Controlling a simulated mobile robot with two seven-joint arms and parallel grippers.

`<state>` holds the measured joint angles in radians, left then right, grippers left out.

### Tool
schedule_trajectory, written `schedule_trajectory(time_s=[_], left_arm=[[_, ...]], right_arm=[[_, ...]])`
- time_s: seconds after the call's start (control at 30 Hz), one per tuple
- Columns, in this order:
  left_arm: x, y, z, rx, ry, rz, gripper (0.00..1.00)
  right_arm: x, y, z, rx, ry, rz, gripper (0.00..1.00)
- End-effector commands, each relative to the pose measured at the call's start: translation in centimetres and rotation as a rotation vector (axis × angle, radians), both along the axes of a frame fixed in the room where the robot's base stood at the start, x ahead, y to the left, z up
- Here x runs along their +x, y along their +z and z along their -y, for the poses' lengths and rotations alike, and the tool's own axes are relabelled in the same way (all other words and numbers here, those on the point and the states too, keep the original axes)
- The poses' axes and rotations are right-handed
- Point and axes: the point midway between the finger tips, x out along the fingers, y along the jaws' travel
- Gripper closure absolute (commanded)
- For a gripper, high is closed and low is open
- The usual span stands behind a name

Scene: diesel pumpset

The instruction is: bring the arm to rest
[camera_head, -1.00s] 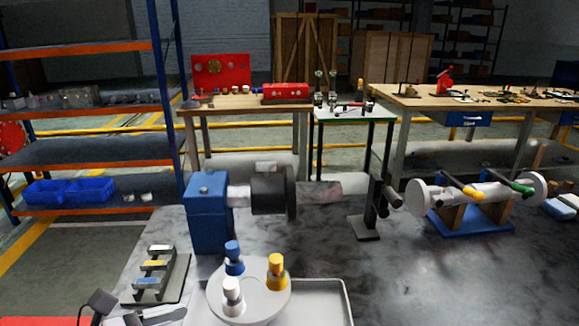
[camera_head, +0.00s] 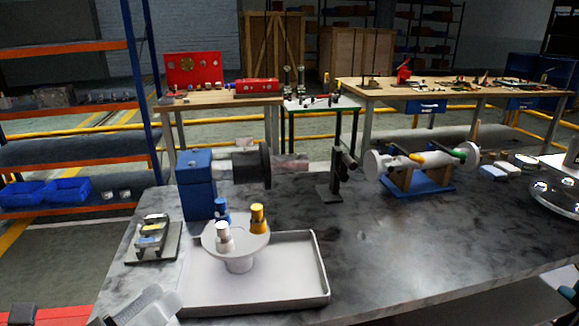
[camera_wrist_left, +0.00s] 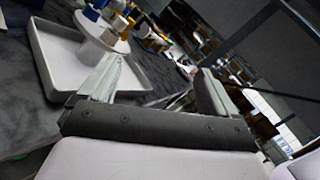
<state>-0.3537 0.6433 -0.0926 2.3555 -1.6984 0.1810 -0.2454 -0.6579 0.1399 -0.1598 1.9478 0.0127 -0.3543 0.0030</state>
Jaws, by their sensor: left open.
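My left gripper (camera_head: 152,300) is at the bottom left of the head view, close to the front left corner of the grey tray (camera_head: 322,272). In the left wrist view the two pale fingers of my left gripper (camera_wrist_left: 158,88) stand well apart with nothing held between them. The tray also shows in the left wrist view (camera_wrist_left: 45,62), beyond the left finger. A round white stand (camera_head: 240,262) in the tray carries blue, white and yellow capped pieces. My right gripper does not show.
The marble-topped table (camera_head: 400,250) holds a blue machine block (camera_head: 196,180), a stepped rack (camera_head: 150,240) and a white cylinder on a blue base (camera_head: 425,186). A shiny round dish (camera_head: 556,195) is at the right. The table's front middle is clear.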

Motion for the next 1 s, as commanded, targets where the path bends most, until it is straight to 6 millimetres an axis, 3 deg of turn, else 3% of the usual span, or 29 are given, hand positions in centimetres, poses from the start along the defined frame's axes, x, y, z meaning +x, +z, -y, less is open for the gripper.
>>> schedule_trajectory(time_s=[0.13, 0.27, 0.37, 0.53, 0.67, 0.8, 1.0], left_arm=[[0.8, 2.5, -3.3, -0.443, 0.164, -0.067, 0.09], [1.3, 2.1, -7.4, -0.809, 0.341, -0.162, 0.09], [1.2, -0.1, -10.3, -1.072, 0.494, -0.261, 0.09], [-0.6, -6.5, -13.4, -1.466, 0.788, -0.482, 0.09], [-3.4, -12.2, -13.3, -1.704, 1.029, -0.698, 0.09], [-7.0, -16.8, -11.4, -1.857, 1.252, -0.925, 0.09], [-11.4, -20.2, -7.9, -1.947, 1.485, -1.202, 0.09]], right_arm=[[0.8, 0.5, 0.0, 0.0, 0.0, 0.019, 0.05], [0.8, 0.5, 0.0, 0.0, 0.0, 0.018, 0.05], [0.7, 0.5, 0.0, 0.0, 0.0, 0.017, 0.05], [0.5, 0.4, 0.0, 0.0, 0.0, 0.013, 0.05], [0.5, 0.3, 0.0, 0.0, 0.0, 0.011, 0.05], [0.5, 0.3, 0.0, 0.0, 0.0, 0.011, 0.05], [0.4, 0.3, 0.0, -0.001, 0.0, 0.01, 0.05]])
